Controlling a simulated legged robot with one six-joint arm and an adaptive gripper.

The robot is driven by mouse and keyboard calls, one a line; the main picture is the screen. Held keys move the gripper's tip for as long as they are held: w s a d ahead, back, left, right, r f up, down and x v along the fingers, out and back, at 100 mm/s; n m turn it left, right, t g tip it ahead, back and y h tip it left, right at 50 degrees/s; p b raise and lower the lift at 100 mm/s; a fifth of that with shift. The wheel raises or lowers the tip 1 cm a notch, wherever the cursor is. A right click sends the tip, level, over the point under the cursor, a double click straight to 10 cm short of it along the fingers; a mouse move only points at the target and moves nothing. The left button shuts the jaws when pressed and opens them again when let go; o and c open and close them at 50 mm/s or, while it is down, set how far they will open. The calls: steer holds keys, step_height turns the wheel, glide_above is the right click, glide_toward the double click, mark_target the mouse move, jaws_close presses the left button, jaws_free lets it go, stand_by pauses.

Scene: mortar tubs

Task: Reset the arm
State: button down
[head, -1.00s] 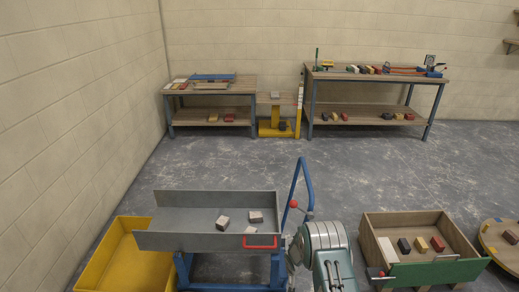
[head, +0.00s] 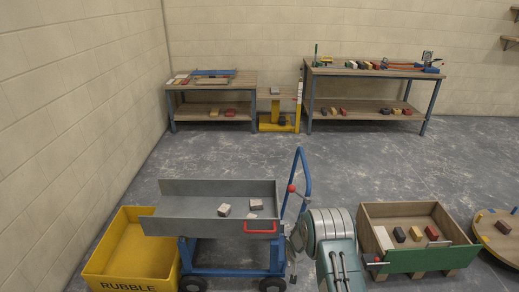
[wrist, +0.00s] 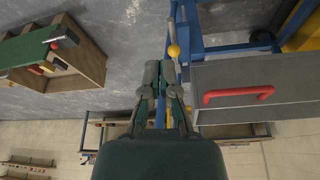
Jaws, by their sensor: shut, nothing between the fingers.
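My gripper (wrist: 160,75) shows in the wrist view with its two green and grey fingers closed and nothing between them. It hangs over the grey floor, beside the blue frame of the trolley (head: 228,269). In the head view my arm rises at the bottom centre, between the trolley and the wooden box; I cannot make out the fingers there. The trolley's grey tray (head: 185,212) has a red handle (head: 260,227) and holds a few pale blocks (head: 224,210). The handle also shows at the right of the wrist view (wrist: 238,95).
A yellow rubble tub (head: 128,265) stands left of the trolley. A wooden box with a green front (head: 430,259) and several blocks stands right of my arm, with a round wooden board (head: 490,228) beyond. Two workbenches (head: 215,86) (head: 375,72) line the back wall. The floor between is clear.

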steer(key=w+d+r+v, duration=0.1)
steer(key=w+d+v, duration=0.1)
steer(key=v, duration=1.6)
steer(key=w+d+v, duration=0.1)
steer(key=d+v, duration=0.2)
steer(key=v, duration=1.5)
steer(key=s+r, duration=0.4)
steer(key=s, duration=0.6)
steer(key=s+r+n+t, duration=0.1)
steer(key=s+r, duration=0.4)
steer(key=s, duration=0.5)
steer(key=s+a+r, duration=0.1)
steer(key=s+r, duration=0.3)
steer(key=s, duration=0.6)
steer(key=shift+r+n+t+y, duration=0.35)
steer(key=shift+n+t+y, duration=0.05)
